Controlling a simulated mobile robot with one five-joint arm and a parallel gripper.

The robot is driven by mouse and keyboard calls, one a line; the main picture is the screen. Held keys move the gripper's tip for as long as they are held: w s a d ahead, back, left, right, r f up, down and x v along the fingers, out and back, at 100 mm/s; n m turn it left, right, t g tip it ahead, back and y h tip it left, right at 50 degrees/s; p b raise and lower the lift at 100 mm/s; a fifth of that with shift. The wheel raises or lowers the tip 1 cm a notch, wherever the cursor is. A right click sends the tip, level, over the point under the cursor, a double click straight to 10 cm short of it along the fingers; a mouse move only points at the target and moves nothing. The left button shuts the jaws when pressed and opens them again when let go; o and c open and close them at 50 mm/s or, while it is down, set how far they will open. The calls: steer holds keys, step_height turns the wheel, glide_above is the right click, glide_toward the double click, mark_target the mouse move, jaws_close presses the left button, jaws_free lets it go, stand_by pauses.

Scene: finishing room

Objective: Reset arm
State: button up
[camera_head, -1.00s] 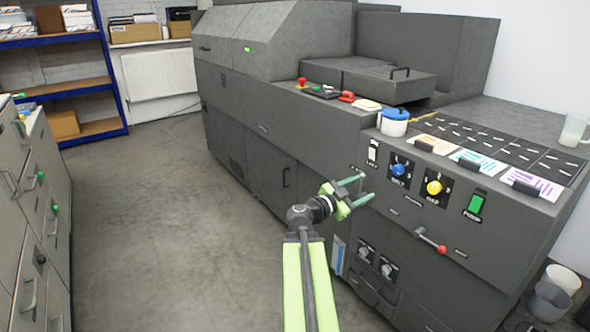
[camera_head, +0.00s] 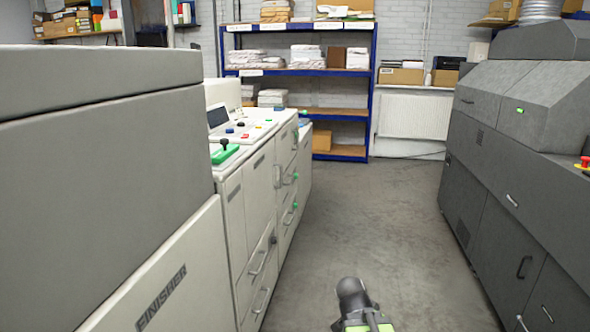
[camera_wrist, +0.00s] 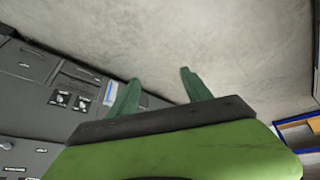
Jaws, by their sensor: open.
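My gripper shows in the wrist view (camera_wrist: 160,92) with its two green fingers apart and nothing between them. Bare grey floor lies beyond the fingertips. In the head view only a dark joint and a bit of green of my arm show at the bottom edge, right of centre; the fingers are out of that view.
A light machine marked FINISHER (camera_head: 160,270) stands on the left, with a cabinet and control panel (camera_head: 240,135) behind it. A dark grey machine (camera_head: 510,190) stands on the right. Clear floor (camera_head: 385,220) runs between them to a blue shelf (camera_head: 300,90) and a radiator (camera_head: 415,115).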

steer(key=s+a+f+n+g+y, duration=0.25)
steer(key=s+a+n+y, duration=0.25)
steer(key=a+n, duration=0.45)
step_height(320, 180, up, 22)
steer(key=p, duration=2.2)
steer(key=shift+a+n, duration=0.35)
steer(key=shift+n, duration=0.1)
steer(key=shift+f, duration=0.1)
